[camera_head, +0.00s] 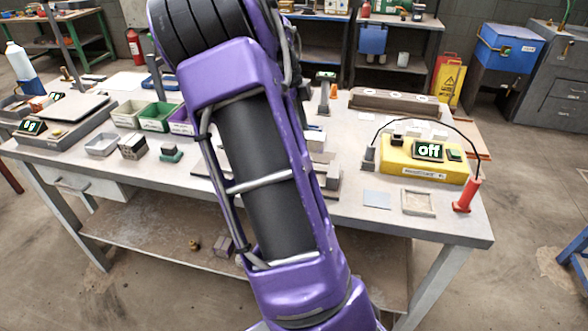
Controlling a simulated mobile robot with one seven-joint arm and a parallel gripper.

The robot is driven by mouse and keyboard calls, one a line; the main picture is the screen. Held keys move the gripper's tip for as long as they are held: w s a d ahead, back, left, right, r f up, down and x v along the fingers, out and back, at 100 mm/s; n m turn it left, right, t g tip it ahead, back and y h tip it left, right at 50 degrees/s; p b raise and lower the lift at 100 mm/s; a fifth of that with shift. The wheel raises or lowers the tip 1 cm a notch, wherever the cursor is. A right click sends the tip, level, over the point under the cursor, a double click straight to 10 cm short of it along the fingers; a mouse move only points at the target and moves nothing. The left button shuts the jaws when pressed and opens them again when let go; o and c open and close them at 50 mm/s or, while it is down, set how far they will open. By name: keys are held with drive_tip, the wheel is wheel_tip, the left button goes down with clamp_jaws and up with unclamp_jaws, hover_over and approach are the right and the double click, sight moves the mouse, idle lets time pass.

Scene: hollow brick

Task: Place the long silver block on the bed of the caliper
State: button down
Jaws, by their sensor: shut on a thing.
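My purple and black arm runs through the middle of the head camera view and covers the centre of the workbench (372,214). My gripper is not visible; the arm hides that area or it lies out of frame. I cannot pick out the long silver block. I cannot make out the caliper or its bed for certain. Some small grey and beige blocks (318,143) show just right of the arm, partly hidden by it.
A yellow meter (398,162) reading "off" stands at the right, with a red probe (467,194) on a black cable. A shallow square tray (418,203) lies in front. At the left are a green bin (156,117), a scale (44,137) and small blocks (132,146).

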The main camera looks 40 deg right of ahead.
wheel_tip(320, 180, down, 10)
drive_tip(key=shift+r+b, duration=0.25)
drive_tip(key=shift+b, duration=0.5)
drive_tip(key=shift+f, duration=0.15)
drive_tip(key=shift+c, duration=2)
unclamp_jaws()
drive_tip(key=p+v, duration=0.2)
drive_tip(key=v, duration=1)
drive_tip(key=shift+s, duration=0.1)
